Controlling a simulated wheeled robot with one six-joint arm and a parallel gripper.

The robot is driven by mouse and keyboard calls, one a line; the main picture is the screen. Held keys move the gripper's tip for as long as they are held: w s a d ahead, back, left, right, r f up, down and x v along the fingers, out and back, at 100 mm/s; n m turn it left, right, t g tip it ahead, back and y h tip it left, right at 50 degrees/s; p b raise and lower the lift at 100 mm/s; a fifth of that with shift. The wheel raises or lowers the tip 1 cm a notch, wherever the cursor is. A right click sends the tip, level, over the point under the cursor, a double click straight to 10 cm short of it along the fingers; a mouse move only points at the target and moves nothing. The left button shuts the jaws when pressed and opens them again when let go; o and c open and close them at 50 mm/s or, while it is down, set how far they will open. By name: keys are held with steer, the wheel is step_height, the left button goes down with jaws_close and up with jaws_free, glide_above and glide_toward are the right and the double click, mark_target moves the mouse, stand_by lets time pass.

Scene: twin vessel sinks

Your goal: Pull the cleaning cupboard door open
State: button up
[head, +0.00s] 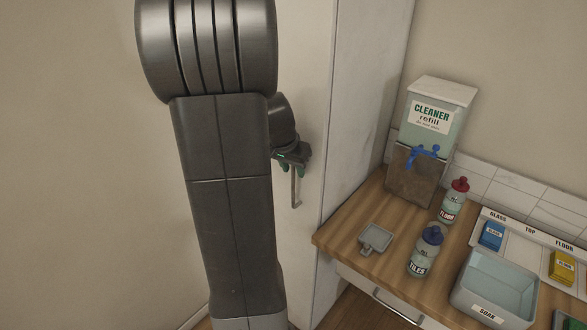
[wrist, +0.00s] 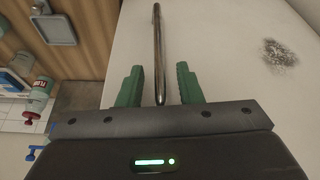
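The cleaning cupboard is a tall white cabinet, and its door (head: 308,90) looks shut in the head view. A slim metal bar handle (head: 296,188) is on the door. My gripper (head: 289,166) is at the upper part of the handle, partly hidden by my arm. In the wrist view the handle (wrist: 157,45) runs between the two green fingers of my gripper (wrist: 159,85). The fingers are open, with a gap on each side of the bar. The pale door surface (wrist: 230,50) lies behind them.
Right of the cupboard is a wooden counter (head: 342,222) with a cleaner refill dispenser (head: 432,115), a blue-capped bottle (head: 425,255), a red-capped bottle (head: 453,205), a small grey dish (head: 375,238) and a soak tub (head: 497,285). A plain wall (head: 80,150) is at left.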

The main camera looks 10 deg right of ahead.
steer(key=shift+w+d+f, duration=0.15)
steer(key=shift+d+f, duration=0.05)
steer(key=shift+f, duration=0.45)
jaws_close()
